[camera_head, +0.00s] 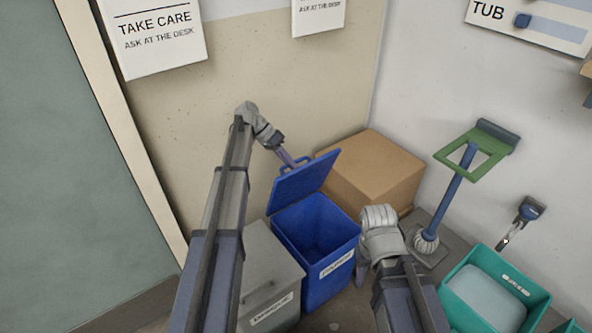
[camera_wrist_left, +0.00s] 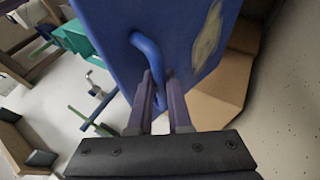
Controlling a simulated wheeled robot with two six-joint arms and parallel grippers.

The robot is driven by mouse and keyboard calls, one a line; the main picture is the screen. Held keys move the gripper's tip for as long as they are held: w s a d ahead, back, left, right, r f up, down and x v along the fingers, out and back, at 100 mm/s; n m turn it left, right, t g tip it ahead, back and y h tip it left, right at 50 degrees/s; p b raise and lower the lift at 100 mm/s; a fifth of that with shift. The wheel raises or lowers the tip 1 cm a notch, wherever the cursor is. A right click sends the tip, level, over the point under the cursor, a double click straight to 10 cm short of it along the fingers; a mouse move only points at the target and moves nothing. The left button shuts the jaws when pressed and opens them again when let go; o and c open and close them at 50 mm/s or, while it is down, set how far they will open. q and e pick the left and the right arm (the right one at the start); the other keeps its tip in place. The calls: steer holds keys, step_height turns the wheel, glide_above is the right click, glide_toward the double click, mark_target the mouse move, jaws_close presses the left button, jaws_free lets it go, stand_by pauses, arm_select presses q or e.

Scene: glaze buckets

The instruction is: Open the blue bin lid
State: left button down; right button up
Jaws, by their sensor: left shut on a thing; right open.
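The blue bin (camera_head: 318,250) stands on the floor with its inside showing. Its blue lid (camera_head: 303,182) is raised and tilted up at the back of the bin. My left gripper (camera_head: 292,163) is at the lid's upper edge. In the left wrist view, my left gripper (camera_wrist_left: 160,105) is shut on the blue handle (camera_wrist_left: 150,50) of the lid (camera_wrist_left: 180,25). My right gripper (camera_head: 362,272) is to the right of the bin, low and away from the lid; its fingers are mostly hidden by my arm.
A grey bin (camera_head: 266,272) stands left of the blue bin. A cardboard box (camera_head: 372,170) is behind it, near the wall. A mop (camera_head: 428,235) and a teal tub (camera_head: 460,292) are at the right. A green door (camera_head: 70,180) is at the left.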

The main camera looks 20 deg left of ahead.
arm_select(q)
steer(key=shift+w+a, duration=0.2)
steer(key=shift+a, duration=0.15)
steer(key=c, duration=1)
jaws_free()
steer(key=shift+f, duration=0.15)
steer(key=shift+o, duration=0.8)
steer(key=shift+d, duration=0.1)
steer(key=shift+r, duration=0.2)
